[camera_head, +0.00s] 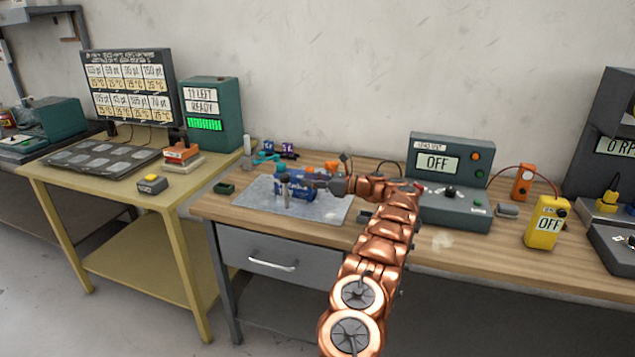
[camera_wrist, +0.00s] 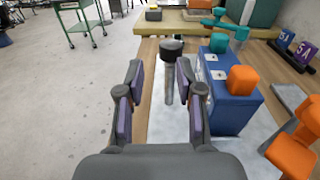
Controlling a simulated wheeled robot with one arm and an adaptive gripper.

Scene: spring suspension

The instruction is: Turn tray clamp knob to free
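A black round knob (camera_wrist: 172,46) tops a grey upright post in the wrist view, beyond my fingertips. A blue box (camera_wrist: 230,100) with an orange knob (camera_wrist: 242,79) on top stands just right of my gripper. I cannot tell for sure which knob is the tray clamp's. In the head view the blue box (camera_head: 301,191) sits on a grey metal plate (camera_head: 325,211), partly hidden by my gripper (camera_head: 318,181). In the wrist view my gripper (camera_wrist: 159,78) is open, with nothing between its fingers; the post stands ahead, nearer the right finger.
Teal (camera_wrist: 218,42) and orange parts (camera_wrist: 292,155) lie around the blue box. A yellow table (camera_head: 70,178) adjoins on the left. Bare wood (camera_head: 390,243) shows at the bench front.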

